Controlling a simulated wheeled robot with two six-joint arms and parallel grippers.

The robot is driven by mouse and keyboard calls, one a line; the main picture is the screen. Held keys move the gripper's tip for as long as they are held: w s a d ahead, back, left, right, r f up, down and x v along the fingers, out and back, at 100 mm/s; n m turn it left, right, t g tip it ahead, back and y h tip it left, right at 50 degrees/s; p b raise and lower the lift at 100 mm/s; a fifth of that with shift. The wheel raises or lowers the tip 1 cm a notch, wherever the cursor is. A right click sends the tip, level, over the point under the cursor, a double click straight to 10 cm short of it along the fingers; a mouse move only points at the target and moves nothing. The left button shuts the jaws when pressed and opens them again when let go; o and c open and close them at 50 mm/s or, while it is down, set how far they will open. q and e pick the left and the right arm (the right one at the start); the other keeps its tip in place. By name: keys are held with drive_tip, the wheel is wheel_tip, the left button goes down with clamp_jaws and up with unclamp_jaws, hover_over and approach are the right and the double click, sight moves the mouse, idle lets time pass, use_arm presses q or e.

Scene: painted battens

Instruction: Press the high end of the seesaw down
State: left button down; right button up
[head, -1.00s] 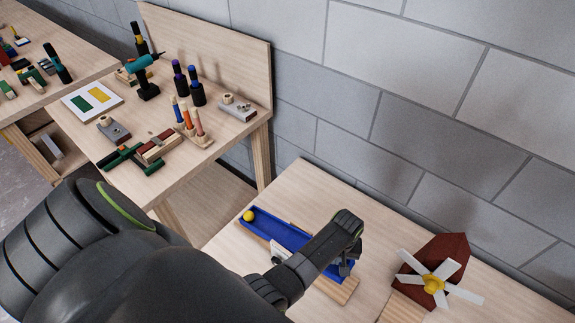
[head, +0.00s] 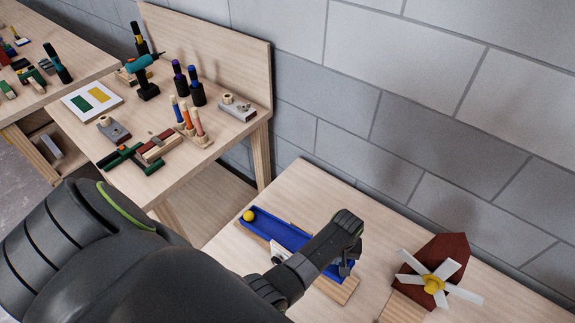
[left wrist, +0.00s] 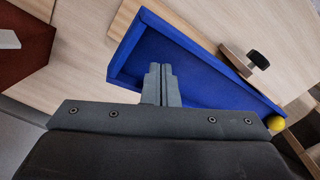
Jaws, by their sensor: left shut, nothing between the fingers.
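The seesaw is a blue trough (head: 286,234) on a wooden base (head: 338,290), on the near table. A yellow ball (head: 249,215) sits at its left end in the head view; the ball also shows at the right edge of the left wrist view (left wrist: 276,124). The ball's end looks like the low one. My left gripper (head: 345,268) is at the opposite end, shut and empty. In the left wrist view its closed fingers (left wrist: 160,72) are over the trough (left wrist: 190,70) near that end; I cannot tell whether they touch it. My right gripper is out of view.
A dark red block with a white-bladed pinwheel (head: 434,284) stands right of the seesaw. A grey block wall (head: 420,110) runs behind the table. Another table at the upper left holds a drill (head: 146,86), bottles and wooden parts. Table behind the seesaw is clear.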

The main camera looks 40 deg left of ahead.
sight(332, 269)
use_arm(q)
drive_tip(key=shift+f+b, duration=3.1)
drive_tip(key=shift+f, duration=1.25)
idle(0.3)
drive_tip(key=shift+r, duration=0.1)
idle(0.3)
wheel_tip(332, 269, up, 9)
drive_tip(key=p, duration=0.9)
drive_tip(key=shift+r+p, duration=0.1)
drive_tip(key=shift+p, duration=0.3)
drive_tip(key=shift+r, duration=1.35)
drive_tip(key=shift+a, duration=0.1)
